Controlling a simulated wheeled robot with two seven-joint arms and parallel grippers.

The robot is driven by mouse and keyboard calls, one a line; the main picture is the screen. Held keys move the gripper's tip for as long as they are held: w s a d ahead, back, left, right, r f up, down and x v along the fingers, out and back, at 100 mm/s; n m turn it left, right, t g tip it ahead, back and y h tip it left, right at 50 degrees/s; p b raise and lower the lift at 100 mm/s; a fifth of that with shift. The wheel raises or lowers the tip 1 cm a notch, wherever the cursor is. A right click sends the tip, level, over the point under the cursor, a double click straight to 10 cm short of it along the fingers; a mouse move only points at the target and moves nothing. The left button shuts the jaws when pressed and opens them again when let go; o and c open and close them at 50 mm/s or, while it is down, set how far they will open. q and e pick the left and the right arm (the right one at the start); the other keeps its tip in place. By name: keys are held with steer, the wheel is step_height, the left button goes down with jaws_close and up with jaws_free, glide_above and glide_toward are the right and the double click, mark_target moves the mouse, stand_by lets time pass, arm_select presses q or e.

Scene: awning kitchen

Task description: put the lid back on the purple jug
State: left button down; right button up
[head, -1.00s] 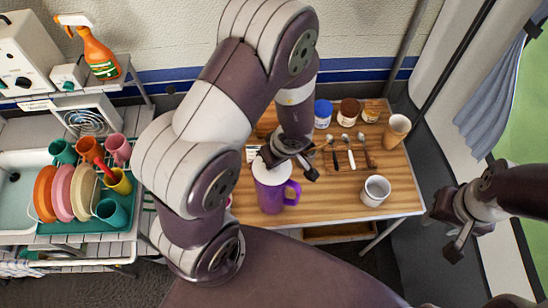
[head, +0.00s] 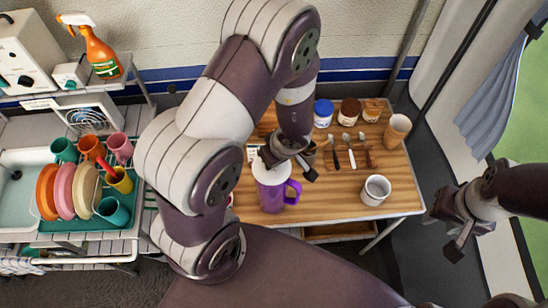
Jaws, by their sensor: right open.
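The purple jug (head: 272,193) stands upright on the wooden table, its handle to the right. A pale surface (head: 266,172) shows at its top; I cannot tell whether this is the lid or the jug's rim, as my gripper covers part of it. My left gripper (head: 286,160) is right over the jug's top, at or very near it. Its fingers are partly hidden, so I cannot tell whether they hold anything. My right gripper (head: 455,232) is open and empty, off the table's right side.
A white cup (head: 375,190) stands right of the jug on the table (head: 335,206). Several spoons (head: 351,152), jars (head: 349,112) and a tan cup (head: 396,130) are behind. A dish rack (head: 128,225) with plates and mugs is at the left. The table's front middle is clear.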

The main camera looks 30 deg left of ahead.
arm_select(q)
steer(key=shift+f, duration=0.1)
steer(key=shift+p, duration=0.3)
stand_by(0.3)
steer(key=c, duration=0.7)
jaws_free()
step_height(320, 180, up, 7)
steer(key=p, duration=0.8)
steer(key=shift+c, duration=0.2)
